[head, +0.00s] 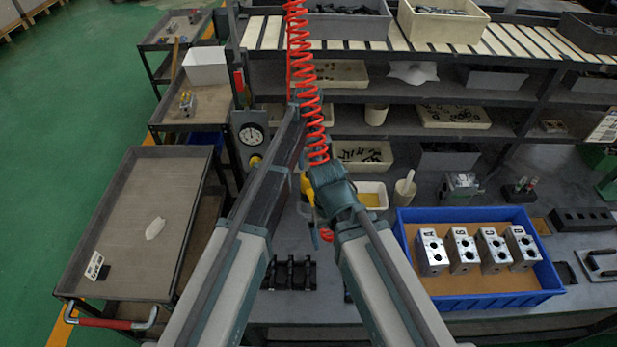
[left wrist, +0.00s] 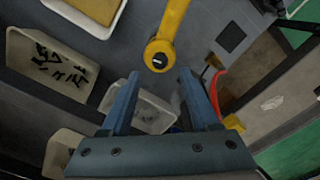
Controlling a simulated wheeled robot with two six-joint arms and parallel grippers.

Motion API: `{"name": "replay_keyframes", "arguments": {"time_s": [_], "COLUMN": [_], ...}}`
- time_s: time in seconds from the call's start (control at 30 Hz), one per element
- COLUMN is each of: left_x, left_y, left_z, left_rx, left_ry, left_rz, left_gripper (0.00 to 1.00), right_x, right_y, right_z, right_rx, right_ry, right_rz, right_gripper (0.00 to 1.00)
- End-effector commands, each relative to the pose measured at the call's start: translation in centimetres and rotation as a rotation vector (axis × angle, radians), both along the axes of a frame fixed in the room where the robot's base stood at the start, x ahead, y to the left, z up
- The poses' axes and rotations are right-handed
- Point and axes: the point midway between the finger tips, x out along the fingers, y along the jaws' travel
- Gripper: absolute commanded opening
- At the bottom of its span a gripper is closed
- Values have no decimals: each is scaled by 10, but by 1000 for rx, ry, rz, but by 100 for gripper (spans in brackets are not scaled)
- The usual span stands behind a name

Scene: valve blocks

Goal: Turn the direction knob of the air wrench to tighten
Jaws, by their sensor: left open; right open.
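The air wrench is yellow; part of it (head: 307,188) shows beside my arms below the red coiled hose in the head view. In the left wrist view the yellow wrench (left wrist: 173,22) reaches down from the top to a rounded end. A small dark round knob (left wrist: 159,61) with a pale mark sits on that end. My left gripper (left wrist: 158,74) is open and empty; its two blue-grey fingers point at the rounded end, with the knob between their lines and apart from both. In the head view my arms hide most of the wrench and the left gripper. My right gripper (head: 318,238) is open, low and mostly hidden.
The red coiled hose (head: 307,85) hangs from above between my arms. A blue tray (head: 482,301) with lettered metal blocks is on the bench at right. A black rack (head: 289,274) stands at the bench front. A pressure gauge (head: 251,134) is at left.

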Motion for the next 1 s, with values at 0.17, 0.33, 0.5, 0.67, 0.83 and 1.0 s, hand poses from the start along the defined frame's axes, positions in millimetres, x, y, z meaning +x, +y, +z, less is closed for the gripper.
{"name": "replay_keyframes", "arguments": {"time_s": [0.17, 0.33, 0.5, 0.67, 0.83, 1.0], "left_x": [0, 0, 0, 0, 0, 0], "left_y": [0, 0, 0, 0, 0, 0], "left_z": [-33, -50, -54, -52, -52, -52], "left_rx": [0, 0, 0, 0, 0, 0], "left_ry": [0, 0, 0, 0, 0, 0], "left_rz": [0, 0, 0, 0, 0, 0], "left_gripper": [62, 62, 62, 62, 42, 11], "right_x": [0, 0, 0, 0, 0, 0], "right_y": [0, 0, 0, 0, 0, 0], "right_z": [-33, -50, -54, -52, -52, -52], "right_rx": [-1, -1, -1, -1, -1, -1], "right_ry": [0, 0, 0, 0, 0, 0], "right_rz": [6, 6, 6, 6, 6, 6], "right_gripper": [100, 100, 100, 100, 100, 100]}}
